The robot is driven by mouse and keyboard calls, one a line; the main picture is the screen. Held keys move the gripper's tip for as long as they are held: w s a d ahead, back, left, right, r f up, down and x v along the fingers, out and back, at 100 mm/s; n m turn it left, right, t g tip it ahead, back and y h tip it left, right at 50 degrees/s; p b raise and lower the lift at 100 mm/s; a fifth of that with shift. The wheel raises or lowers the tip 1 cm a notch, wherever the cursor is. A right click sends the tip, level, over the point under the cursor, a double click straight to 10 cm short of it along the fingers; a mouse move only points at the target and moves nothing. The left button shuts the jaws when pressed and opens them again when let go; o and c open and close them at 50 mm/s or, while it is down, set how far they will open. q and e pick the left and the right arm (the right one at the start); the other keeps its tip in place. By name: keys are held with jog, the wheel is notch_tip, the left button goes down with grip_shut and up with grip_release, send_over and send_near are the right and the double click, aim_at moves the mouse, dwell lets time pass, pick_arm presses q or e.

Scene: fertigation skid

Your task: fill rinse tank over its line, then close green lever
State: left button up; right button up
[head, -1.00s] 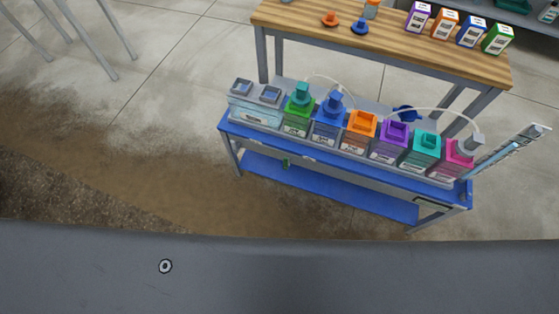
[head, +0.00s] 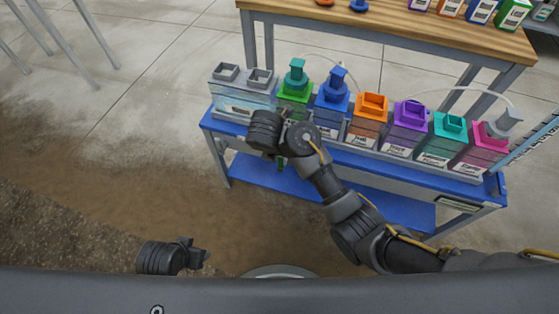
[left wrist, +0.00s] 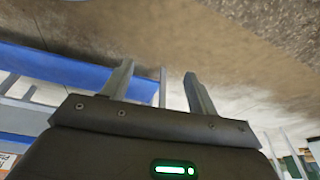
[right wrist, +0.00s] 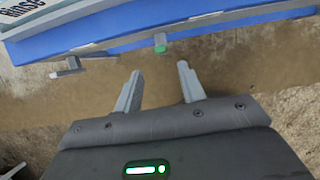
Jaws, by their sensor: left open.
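The clear rinse tank (head: 242,103) stands at the left end of the blue skid, with two square openings on top and pale blue liquid low inside; I cannot make out its line. Its "Rinse" label (right wrist: 22,8) shows in the right wrist view. A green-tipped lever (right wrist: 160,43) sticks out below the blue edge there, ahead of my right gripper (right wrist: 158,70), which is open, empty and apart from it. A white-tipped lever (right wrist: 68,67) is to its left. My left gripper (left wrist: 158,70) is open and empty, low over the floor left of the skid.
Green (head: 295,90), blue (head: 331,100), orange (head: 369,112), purple (head: 407,125), teal (head: 447,138) and pink (head: 482,150) tanks stand along the skid. A wooden table (head: 400,35) is behind. My right arm covers part of the skid's front.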

jog(key=a+b+x, duration=0.1)
jog(key=b+x, duration=0.2)
jog(key=x, duration=0.3)
jog(key=b, duration=0.2)
send_over(281, 171)
jog(key=f, duration=0.4)
jog(key=shift+w+f, duration=0.2)
jog(key=shift+w, duration=0.05)
jog(key=shift+w+f, duration=0.1)
pick_arm(q)
jog(key=w+d+r+m+t+h, duration=0.1)
jog(key=w+d+r+t+h, duration=0.2)
jog(key=w+d+r+t, duration=0.3)
notch_tip(281, 171, up, 4)
jog(key=shift+w+d+f+m+t, duration=0.25)
jog(key=shift+w+m+t, duration=0.15)
jog(key=shift+w+t, duration=0.5)
jog(key=shift+w, duration=0.15)
pick_arm(e)
grip_shut()
